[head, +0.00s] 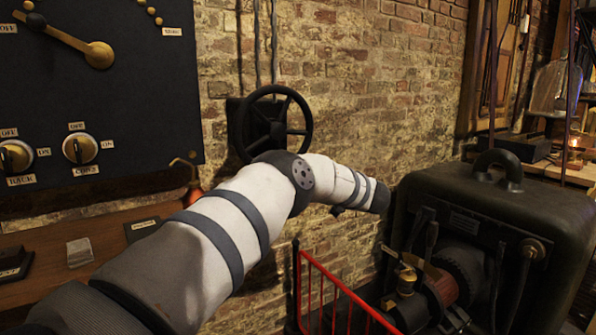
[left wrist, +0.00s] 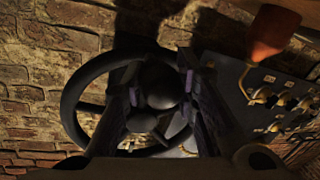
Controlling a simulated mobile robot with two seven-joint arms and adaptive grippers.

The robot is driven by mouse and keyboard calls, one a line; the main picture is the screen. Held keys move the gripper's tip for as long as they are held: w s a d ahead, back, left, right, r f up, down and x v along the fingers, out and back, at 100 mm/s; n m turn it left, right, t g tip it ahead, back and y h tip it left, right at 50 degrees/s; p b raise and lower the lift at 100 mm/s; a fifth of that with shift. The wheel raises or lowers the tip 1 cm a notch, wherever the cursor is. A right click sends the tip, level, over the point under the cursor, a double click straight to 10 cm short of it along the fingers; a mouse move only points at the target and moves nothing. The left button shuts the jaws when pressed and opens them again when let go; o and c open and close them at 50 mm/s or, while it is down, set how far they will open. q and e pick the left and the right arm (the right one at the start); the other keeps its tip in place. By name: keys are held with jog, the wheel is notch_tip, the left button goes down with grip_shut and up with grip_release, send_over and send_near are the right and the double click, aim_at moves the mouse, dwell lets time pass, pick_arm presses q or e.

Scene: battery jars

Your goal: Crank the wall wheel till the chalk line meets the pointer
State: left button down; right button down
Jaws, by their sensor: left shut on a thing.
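The black spoked wall wheel (head: 309,118) stands on a dark mount against the brick wall in the head view. My left arm crosses in front of its lower edge. In the left wrist view the wheel's rim (left wrist: 72,95) curves behind my left gripper (left wrist: 163,105). The gripper's two dark fingers stand either side of a dark rounded part of the wheel and are shut on the wheel; the exact contact is too dark to make out. I cannot make out a chalk line or a pointer on the wheel. My right gripper is not in view.
A red-handled tool (head: 192,194) stands near the wooden bench (head: 50,240). A black machine (head: 440,205) and red railing (head: 345,290) lie to the right, near my forearm.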

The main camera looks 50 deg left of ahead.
pick_arm(q)
jog(key=shift+s+f+m, duration=0.3)
jog(key=shift+s+f, duration=0.05)
jog(key=shift+s, duration=0.1)
jog(key=c, duration=1.2)
grip_release()
jog(key=shift+c, duration=0.2)
jog(key=shift+r, duration=0.15)
jog(key=shift+d, duration=0.3)
jog(key=w+d, duration=0.2)
jog(key=d, duration=0.9)
jog(key=shift+d+r, duration=0.15)
jog(key=shift+d, duration=0.05)
jog(key=shift+c, duration=0.2)
